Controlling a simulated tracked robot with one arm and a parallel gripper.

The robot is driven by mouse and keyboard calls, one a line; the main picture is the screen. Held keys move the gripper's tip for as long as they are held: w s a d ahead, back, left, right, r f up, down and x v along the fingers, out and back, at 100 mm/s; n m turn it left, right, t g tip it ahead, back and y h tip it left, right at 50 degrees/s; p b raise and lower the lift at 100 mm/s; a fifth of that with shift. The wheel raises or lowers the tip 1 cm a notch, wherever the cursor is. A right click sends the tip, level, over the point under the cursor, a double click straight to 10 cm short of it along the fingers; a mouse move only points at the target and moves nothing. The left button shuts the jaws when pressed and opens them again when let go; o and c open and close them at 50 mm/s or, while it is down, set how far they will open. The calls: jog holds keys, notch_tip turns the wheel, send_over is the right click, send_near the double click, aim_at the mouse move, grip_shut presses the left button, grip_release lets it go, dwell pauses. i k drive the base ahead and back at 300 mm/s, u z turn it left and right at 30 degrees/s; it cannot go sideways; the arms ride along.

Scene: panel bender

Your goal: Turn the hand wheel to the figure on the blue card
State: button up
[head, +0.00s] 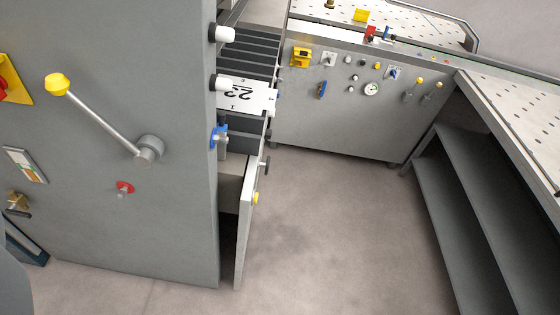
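I cannot make out a hand wheel or a blue card with a figure in the head view. A white plate (245,97) with large black figures, seen turned round, lies on the dark stepped part beside the grey cabinet; the figures look like 22 or 23, but I cannot tell for sure. A small blue handle (219,135) sits on the cabinet's right edge below the plate. A small blue item (321,89) is on the far grey panel. My gripper does not show in the view.
A grey cabinet (110,200) fills the left, with a yellow-knobbed lever (100,115) and a red knob (124,188). An open door (246,225) juts out beside it. The far panel (330,130) carries a gauge (371,89). Shelves (480,215) stand right. The middle floor (340,220) is clear.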

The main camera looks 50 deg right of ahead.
aim_at(265, 166)
jog(key=u, duration=3.6)
jog(key=k, duration=0.8)
jog(key=z, duration=0.1)
